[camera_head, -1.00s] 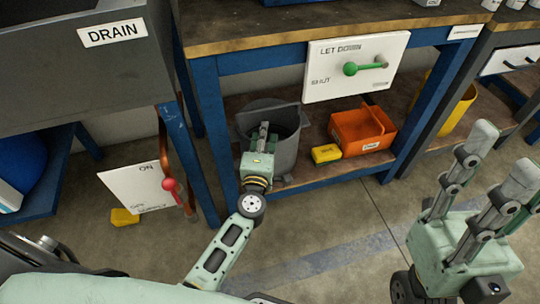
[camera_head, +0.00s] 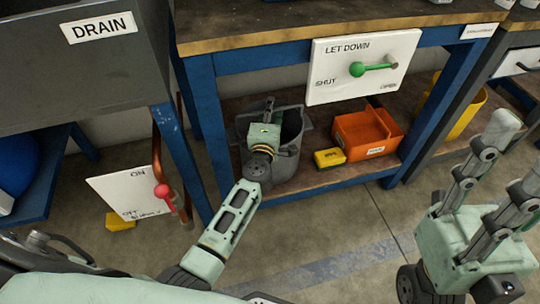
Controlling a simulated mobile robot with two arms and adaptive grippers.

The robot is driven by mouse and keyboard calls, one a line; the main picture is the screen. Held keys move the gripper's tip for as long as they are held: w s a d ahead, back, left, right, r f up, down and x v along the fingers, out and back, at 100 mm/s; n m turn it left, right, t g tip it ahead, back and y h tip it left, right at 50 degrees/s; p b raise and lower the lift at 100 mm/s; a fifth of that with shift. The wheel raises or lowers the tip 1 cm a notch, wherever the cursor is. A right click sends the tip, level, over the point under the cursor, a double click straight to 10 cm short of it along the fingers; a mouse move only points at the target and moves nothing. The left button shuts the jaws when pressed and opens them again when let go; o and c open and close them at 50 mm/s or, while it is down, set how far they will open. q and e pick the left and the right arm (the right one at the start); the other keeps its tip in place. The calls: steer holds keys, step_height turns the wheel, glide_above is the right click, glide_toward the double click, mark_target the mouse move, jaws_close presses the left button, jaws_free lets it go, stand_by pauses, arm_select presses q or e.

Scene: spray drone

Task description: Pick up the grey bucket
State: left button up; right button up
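The grey bucket (camera_head: 291,130) stands upright on the lower shelf of the blue-framed workbench. My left gripper (camera_head: 268,108) is at the bucket's rim, over its left and middle part, and covers part of the opening. Its fingers point away from me and are mostly hidden behind the gripper body, so I cannot tell whether they are open or touch the bucket. My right gripper (camera_head: 508,160) is raised at the right edge of the view, away from the bucket, with its fingers apart and nothing between them.
An orange bin (camera_head: 368,138) and a yellow block (camera_head: 329,158) sit right of the bucket. Above hangs a white panel (camera_head: 335,90) with a green lever. A white panel with a red lever (camera_head: 162,191) stands at left, near the bench leg. A yellow bucket (camera_head: 467,112) is at right.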

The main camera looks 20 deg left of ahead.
arm_select(q)
steer(key=shift+c, duration=0.5)
jaws_close()
steer(key=shift+r, duration=0.15)
